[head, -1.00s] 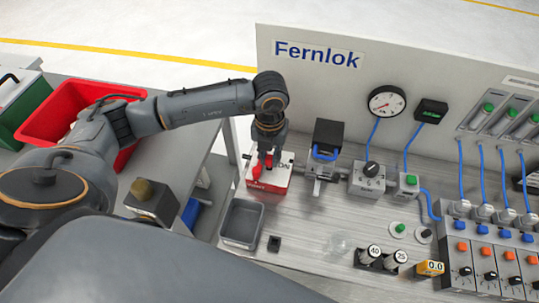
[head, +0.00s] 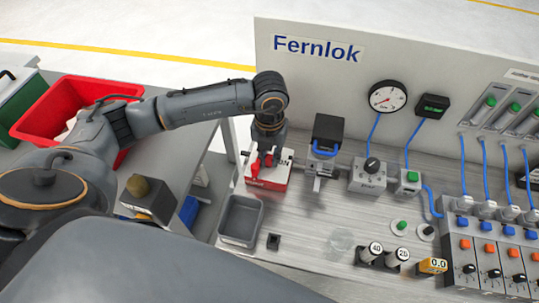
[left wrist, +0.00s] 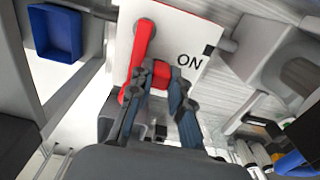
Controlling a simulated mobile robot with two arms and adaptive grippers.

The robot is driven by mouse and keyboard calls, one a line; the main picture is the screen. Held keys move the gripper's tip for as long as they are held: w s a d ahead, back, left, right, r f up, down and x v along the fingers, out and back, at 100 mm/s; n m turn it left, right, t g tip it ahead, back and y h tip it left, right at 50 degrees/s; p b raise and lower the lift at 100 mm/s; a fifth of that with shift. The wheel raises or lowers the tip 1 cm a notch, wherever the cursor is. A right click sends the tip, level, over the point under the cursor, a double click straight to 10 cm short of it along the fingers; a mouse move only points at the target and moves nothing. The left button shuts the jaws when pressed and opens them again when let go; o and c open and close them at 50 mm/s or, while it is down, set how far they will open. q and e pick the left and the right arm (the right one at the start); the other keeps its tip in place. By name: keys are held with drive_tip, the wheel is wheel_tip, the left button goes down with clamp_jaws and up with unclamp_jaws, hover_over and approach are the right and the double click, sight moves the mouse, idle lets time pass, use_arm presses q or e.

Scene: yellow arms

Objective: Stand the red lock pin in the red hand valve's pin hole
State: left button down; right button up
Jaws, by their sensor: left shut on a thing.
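The hand valve (head: 281,177) is a white box with a red front, a red lever and the word ON on its top face. It stands at the back left of the bench. My left gripper (head: 266,154) is directly over it, pointing down. In the left wrist view, the left gripper (left wrist: 161,82) is shut on the red lock pin (left wrist: 161,73), whose red head shows between the fingertips. The red lever (left wrist: 142,45) lies just left of the fingers on the white face (left wrist: 182,28). The pin hole is hidden, and I cannot tell whether the pin's tip is in it. My right gripper is not in view.
A grey tray (head: 240,243) and a small black block (head: 273,242) are in front of the valve. A black-topped clamp device (head: 327,135) stands close to its right. The Fernlok panel (head: 318,70) rises behind. A red bin (head: 40,112) is on the left table.

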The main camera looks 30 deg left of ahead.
use_arm(q)
drive_tip(key=shift+s+a+f, duration=0.1)
drive_tip(key=c, duration=1.2)
unclamp_jaws()
drive_tip(key=shift+a, duration=0.1)
drive_tip(key=shift+o, duration=0.2)
drive_tip(key=shift+r, duration=0.35)
wheel_tip(320, 180, up, 8)
drive_tip(key=p, duration=0.5)
drive_tip(key=shift+r, duration=0.25)
